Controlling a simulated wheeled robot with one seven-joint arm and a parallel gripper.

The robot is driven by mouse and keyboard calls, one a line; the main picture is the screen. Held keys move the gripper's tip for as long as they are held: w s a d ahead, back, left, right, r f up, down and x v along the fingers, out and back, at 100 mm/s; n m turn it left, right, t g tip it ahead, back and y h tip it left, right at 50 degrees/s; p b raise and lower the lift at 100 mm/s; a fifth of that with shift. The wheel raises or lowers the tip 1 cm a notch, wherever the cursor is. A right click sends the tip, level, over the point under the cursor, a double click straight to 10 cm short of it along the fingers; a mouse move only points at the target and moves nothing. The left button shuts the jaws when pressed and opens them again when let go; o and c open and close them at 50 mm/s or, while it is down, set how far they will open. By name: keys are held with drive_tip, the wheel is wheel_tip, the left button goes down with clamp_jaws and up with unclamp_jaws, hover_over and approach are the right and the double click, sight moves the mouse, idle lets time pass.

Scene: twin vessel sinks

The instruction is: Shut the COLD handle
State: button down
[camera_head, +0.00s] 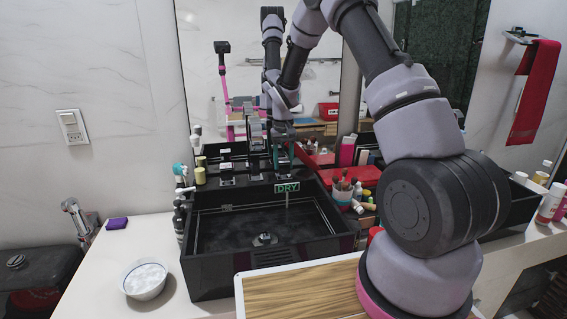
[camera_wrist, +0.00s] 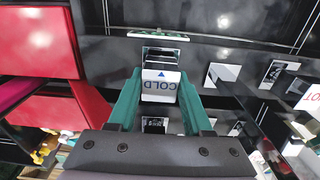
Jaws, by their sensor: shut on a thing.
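The COLD handle (camera_wrist: 160,87) shows in the wrist view as a small block with a white label reading COLD upside down and a blue triangle. My gripper (camera_wrist: 160,76) has one teal finger on each side of it and is shut on it. In the head view my gripper (camera_head: 283,153) is at the back rim of the black vessel sink (camera_head: 215,274), and the handle is too small and covered to make out there. A green DRY sign (camera_head: 287,187) stands over the basin, in front of my gripper.
A wooden board (camera_head: 300,292) lies before the sink, under my arm. A white bowl (camera_head: 144,279) is at the left. Brushes and bottles crowd the right side. A red box (camera_wrist: 38,40) is close to my gripper at left. A red-lettered label (camera_wrist: 309,99) is at right.

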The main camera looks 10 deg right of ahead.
idle(0.3)
drive_tip(key=shift+c, duration=1.6)
unclamp_jaws()
wheel_tip(320, 180, up, 9)
drive_tip(key=shift+r, duration=0.9)
